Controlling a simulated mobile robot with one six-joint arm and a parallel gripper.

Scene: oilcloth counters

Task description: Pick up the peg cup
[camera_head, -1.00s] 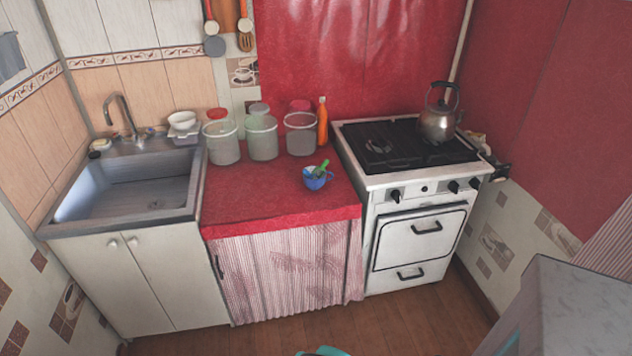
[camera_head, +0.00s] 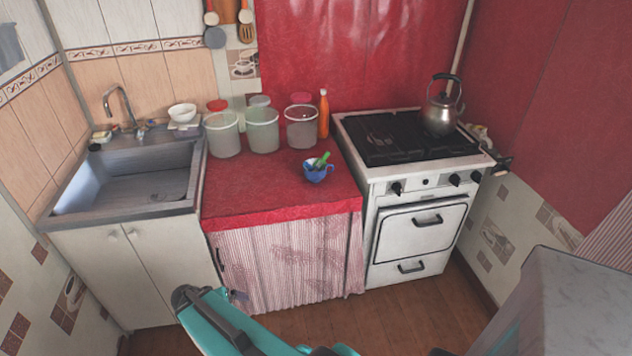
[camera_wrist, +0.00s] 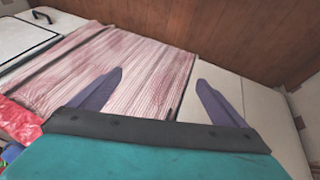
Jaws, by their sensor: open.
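The peg cup is a small blue cup (camera_head: 316,174) with a handle on its right and something green sticking out of its top. It stands upright on the red counter (camera_head: 255,192), near the front right, close to the stove. My gripper (camera_wrist: 160,82) is open and empty in the wrist view, with two purple fingers spread apart in front of the striped curtain and the cabinet. In the head view my teal arm comes up from the bottom edge, below and left of the cup, well apart from it. A small patch of blue and green at the wrist view's lower left is too cropped to identify.
Several clear jars and an orange bottle (camera_head: 323,114) line the back of the counter. A sink (camera_head: 130,185) with a white bowl (camera_head: 182,112) is at left. A stove (camera_head: 410,150) with a kettle (camera_head: 440,112) is at right. The counter around the cup is clear.

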